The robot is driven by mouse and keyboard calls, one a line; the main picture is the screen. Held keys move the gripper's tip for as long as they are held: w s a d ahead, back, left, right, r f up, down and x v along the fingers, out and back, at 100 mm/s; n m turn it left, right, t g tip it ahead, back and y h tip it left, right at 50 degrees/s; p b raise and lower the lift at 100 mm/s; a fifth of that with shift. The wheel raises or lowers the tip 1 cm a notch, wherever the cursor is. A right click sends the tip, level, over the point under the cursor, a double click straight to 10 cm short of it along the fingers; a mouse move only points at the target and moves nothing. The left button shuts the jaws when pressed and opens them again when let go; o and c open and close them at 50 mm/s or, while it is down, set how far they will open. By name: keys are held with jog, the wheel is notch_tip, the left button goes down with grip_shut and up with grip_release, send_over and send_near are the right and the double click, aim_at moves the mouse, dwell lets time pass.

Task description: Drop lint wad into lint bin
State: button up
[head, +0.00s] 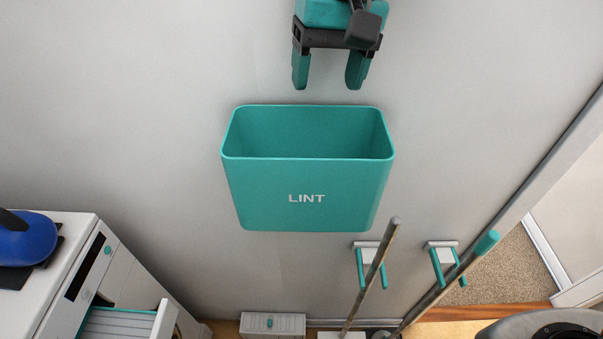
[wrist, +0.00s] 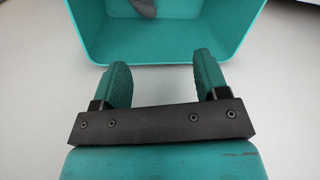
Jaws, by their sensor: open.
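The teal lint bin (head: 270,180), marked LINT, is mounted on the grey wall in the middle of the head view, its mouth facing up. My gripper (head: 328,84) is just above the bin's back rim in that view, fingers pointing down, open with nothing between them. In the wrist view the open fingers (wrist: 163,68) point toward the bin's interior (wrist: 215,30). A dark grey lump, apparently the lint wad (wrist: 146,6), lies inside the bin at the top edge of that view, partly cut off. The head view does not show it; the front wall hides the bin's floor.
Two poles lean by wall hooks (head: 447,262) below right of the bin. A white cabinet with an open drawer (head: 125,322) and a blue kettle-like object (head: 28,240) are at the lower left. The wall around the bin is clear.

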notch_tip(320, 180, up, 11)
jog(key=d+p, duration=0.1)
jog(key=p, duration=0.1)
jog(key=shift+w+d, duration=0.2)
jog(key=shift+s, duration=0.1)
